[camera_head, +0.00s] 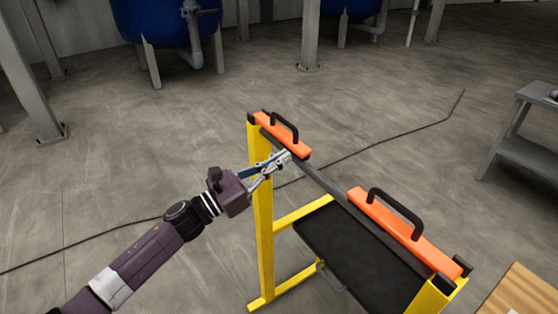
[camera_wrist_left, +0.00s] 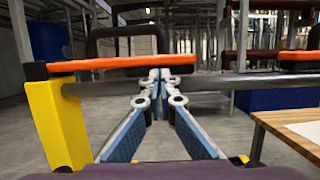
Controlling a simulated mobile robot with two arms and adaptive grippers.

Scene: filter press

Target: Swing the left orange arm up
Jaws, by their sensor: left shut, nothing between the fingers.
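The left orange arm (camera_head: 270,126) lies flat along the top bar of the yellow frame and carries a black handle (camera_head: 285,123). It also shows in the left wrist view (camera_wrist_left: 100,63), level across the upper left. My left gripper (camera_head: 286,156) is shut and empty, with its fingertips close to the near side of the arm's inner end. In the left wrist view the closed fingertips (camera_wrist_left: 157,76) overlap the arm's right end; I cannot tell whether they touch it. My right gripper is in neither view.
A second orange arm (camera_head: 400,230) with a black handle lies flat on the right part of the bar (camera_head: 325,181). A dark tray (camera_head: 345,250) hangs below it. A wooden table (camera_head: 525,290) stands at the lower right.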

